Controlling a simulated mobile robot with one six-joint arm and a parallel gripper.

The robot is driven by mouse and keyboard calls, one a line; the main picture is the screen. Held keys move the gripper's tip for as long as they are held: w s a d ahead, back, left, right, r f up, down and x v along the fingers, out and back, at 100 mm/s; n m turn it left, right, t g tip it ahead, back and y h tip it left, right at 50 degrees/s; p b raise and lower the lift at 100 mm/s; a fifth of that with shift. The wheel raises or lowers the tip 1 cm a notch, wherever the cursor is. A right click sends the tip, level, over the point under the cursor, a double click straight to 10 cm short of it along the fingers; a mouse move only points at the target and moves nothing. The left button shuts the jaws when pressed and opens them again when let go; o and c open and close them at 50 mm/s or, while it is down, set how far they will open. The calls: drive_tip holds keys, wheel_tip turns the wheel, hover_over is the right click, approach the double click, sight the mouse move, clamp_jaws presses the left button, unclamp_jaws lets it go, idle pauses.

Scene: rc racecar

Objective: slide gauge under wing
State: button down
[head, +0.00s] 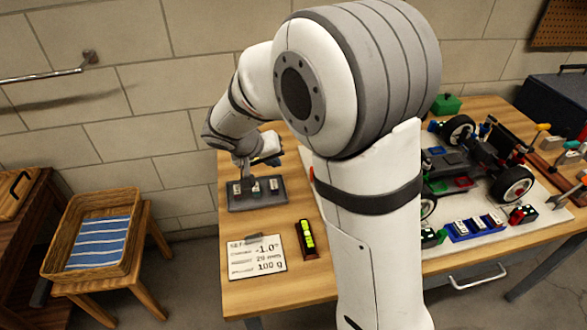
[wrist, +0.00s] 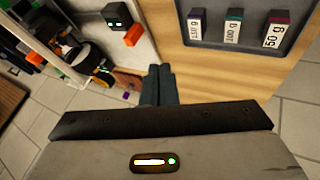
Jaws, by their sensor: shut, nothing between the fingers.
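The partly built RC car (head: 465,165) stands on a white board at the right of the table. Its dark upright parts (head: 505,140) at the far end may include the wing; I cannot tell for sure. I cannot pick out the gauge with certainty. My gripper (head: 243,172) is over the back left of the table, by the grey weight tray. In the wrist view its fingers (wrist: 158,84) are together and empty. My arm hides part of the car and table.
The grey tray (head: 280,202) holds weights; labelled ones (wrist: 235,27) show in the wrist view. A white card (head: 257,256) reads -1.0°, 20 mm, 100 g. A blue tray (head: 449,237) and small blocks sit before the car. A wicker basket (head: 53,270) stands left, off the table.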

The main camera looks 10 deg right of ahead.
drive_tip(key=x, duration=1)
drive_tip(key=shift+w+d+f, duration=0.1)
drive_tip(key=shift+w+d, duration=0.05)
drive_tip(key=shift+d, duration=1.8)
drive_tip(key=shift+d, duration=0.2)
drive_tip(key=d+b, duration=0.2)
drive_tip(key=d, duration=0.1)
drive_tip(key=shift+d, duration=0.2)
